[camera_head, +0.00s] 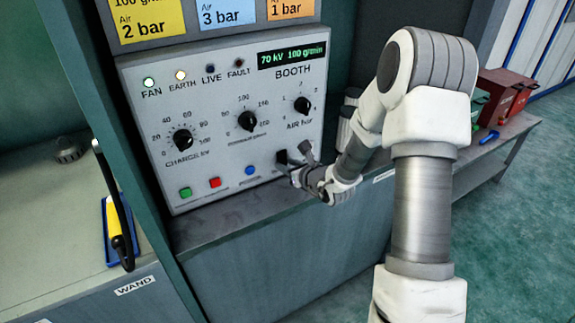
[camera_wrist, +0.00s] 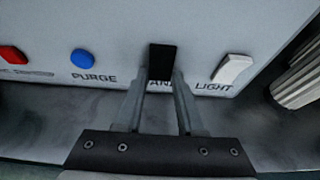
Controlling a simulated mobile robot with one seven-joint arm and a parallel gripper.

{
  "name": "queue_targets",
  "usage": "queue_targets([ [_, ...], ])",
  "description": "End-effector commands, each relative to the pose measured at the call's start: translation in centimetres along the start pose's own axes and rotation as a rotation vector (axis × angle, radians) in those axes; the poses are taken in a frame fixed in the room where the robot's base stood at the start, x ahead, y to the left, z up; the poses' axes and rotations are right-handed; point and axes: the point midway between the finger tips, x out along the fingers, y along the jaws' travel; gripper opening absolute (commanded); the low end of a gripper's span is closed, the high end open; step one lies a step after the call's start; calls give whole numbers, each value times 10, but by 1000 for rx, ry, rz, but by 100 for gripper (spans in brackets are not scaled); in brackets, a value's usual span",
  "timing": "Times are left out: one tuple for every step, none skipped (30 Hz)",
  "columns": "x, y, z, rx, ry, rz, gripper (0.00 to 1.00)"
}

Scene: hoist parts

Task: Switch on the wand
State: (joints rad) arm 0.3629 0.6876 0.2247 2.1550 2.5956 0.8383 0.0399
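The grey booth control panel (camera_head: 225,120) has a black switch (camera_head: 281,157) low on its right side. In the wrist view the black switch (camera_wrist: 160,62) stands upright above a label partly hidden by my fingers, with "AN" readable. My gripper (camera_head: 297,160) is at the panel's lower right. In the wrist view my gripper (camera_wrist: 161,82) is open, its two fingertips apart at either side of the switch's lower end. I cannot tell whether they touch it. The LIVE lamp (camera_head: 209,79) looks dark. A yellow and black wand (camera_head: 116,210) lies in a blue holder at left.
A white LIGHT switch (camera_wrist: 232,69) is close right of my fingers; a blue PURGE button (camera_wrist: 82,59) and red button (camera_wrist: 12,55) are left. The FAN lamp (camera_head: 149,83) and EARTH lamp (camera_head: 181,76) are lit. Red boxes (camera_head: 503,92) stand on a bench at right.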

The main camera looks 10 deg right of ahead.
Motion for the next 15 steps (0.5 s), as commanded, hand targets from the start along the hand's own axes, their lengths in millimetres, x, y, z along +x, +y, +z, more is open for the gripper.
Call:
queue_targets([
  [0, 0, 0, 0, 0, 0, 8],
  [0, 0, 0, 0, 0, 0, 3],
  [0, 0, 0, 0, 0, 0, 0],
  [0, 0, 0, 0, 0, 0, 0],
  [0, 0, 0, 0, 0, 0, 0],
  [0, 0, 0, 0, 0, 0, 0],
  [0, 0, 0, 0, -1, 0, 0],
  [0, 0, -1, 0, -2, 0, 0],
  [1, 0, -2, 0, -6, 0, 0],
  [1, 0, -3, -1, -10, 0, 0],
  [2, 0, -4, -1, -17, 0, 0],
  [2, 0, -5, -1, -30, 0, 0],
  [3, 0, -6, -1, -39, 0, 0],
  [4, 0, -7, -2, -52, -1, 0],
  [4, 0, -8, -2, -69, -1, 0],
])
